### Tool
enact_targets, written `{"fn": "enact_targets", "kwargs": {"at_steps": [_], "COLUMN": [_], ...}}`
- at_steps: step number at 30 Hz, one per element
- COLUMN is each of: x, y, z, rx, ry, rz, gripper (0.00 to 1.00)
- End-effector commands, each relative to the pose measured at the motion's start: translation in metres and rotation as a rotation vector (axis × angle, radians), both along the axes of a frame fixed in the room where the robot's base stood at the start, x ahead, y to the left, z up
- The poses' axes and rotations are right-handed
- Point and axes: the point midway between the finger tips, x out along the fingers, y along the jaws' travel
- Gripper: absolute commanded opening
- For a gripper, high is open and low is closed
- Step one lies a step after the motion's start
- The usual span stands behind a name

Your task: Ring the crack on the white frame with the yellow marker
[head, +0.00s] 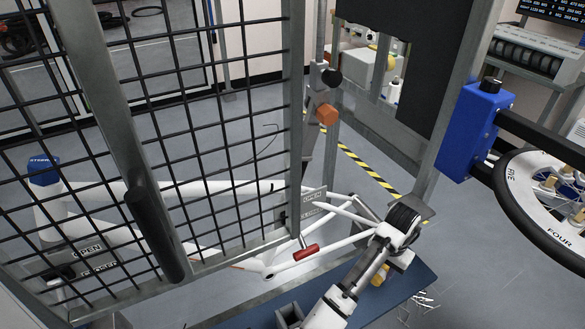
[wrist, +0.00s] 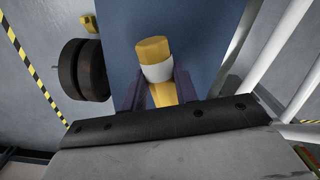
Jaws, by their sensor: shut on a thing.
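The white frame (head: 225,187) of joined tubes shows in the head view, partly behind a mesh gate. White tubes also show at the right of the wrist view (wrist: 268,60). I cannot make out the crack. My gripper (wrist: 157,90) is shut on the yellow marker (wrist: 153,50), which has a white band and points away from the jaws over a blue surface (wrist: 200,30). The marker appears apart from the tubes in the wrist view. In the head view my arm reaches beside the right end of the frame, and my fingers are mostly hidden there.
The dark mesh gate (head: 146,215) with its thick bar fills the left foreground. A red handle (head: 306,252) and an orange block (head: 327,114) are near the frame. A blue box (head: 470,130) and a lettered wheel (head: 545,200) stand right. Dark round discs (wrist: 82,70) lie left of the marker.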

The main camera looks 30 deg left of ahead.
Motion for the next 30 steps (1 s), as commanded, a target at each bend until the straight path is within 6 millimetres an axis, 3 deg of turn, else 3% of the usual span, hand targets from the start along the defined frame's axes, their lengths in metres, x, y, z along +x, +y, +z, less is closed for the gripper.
{"fn": "enact_targets", "kwargs": {"at_steps": [22,30], "x": [0.001,0.017], "y": [0.0,-0.003], "z": [0.001,0.038], "rx": [0.0,-0.005], "ry": [-0.002,-0.036], "rz": [-0.004,-0.133], "gripper": [0.0,0.0]}}
